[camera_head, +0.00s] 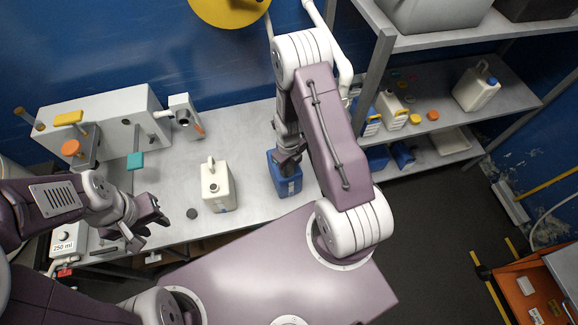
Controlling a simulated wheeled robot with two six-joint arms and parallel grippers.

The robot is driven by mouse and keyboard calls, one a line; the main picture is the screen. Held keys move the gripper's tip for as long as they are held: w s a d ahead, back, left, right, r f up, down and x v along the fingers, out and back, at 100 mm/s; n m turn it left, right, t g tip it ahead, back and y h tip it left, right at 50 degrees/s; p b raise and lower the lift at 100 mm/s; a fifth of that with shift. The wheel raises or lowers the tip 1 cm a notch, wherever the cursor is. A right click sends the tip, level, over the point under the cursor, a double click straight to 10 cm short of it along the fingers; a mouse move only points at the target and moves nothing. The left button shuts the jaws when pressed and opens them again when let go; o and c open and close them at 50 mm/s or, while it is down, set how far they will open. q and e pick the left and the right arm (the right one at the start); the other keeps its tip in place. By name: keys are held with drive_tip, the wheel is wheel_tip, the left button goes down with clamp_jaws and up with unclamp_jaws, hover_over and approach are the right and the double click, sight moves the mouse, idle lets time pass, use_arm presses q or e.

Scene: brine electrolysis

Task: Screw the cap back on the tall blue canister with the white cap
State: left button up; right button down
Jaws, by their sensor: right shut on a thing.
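The tall blue canister (285,184) stands upright on the grey bench, right of the middle, with a pale label on its front. My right gripper (288,163) reaches down from above onto the canister's top. It is shut at the neck, where the white cap would be. The gripper and arm hide the cap and neck, so I cannot tell how the cap sits. My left gripper (150,229) is open and empty over the bench, left of the canisters and apart from them.
A white canister (217,188) stands left of the blue one, with a small dark disc (191,213) beside it. A white apparatus with coloured knobs (110,125) fills the back left. Shelves (455,100) with bottles and caps stand at right.

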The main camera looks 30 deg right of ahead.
drive_tip(key=shift+m, duration=0.7)
drive_tip(key=p, duration=0.1)
drive_tip(key=m+p, duration=0.1)
drive_tip(key=p, duration=0.1)
drive_tip(key=shift+r+m, duration=0.3)
drive_tip(key=shift+m+p, duration=0.4)
drive_tip(key=shift+p, duration=0.8)
drive_tip(key=shift+m+p, duration=0.4)
drive_tip(key=shift+p, duration=0.35)
drive_tip(key=shift+f+m, duration=0.3)
drive_tip(key=shift+m, duration=0.3)
drive_tip(key=c, duration=0.9)
unclamp_jaws()
drive_tip(key=shift+a, duration=0.1)
drive_tip(key=shift+o, duration=0.2)
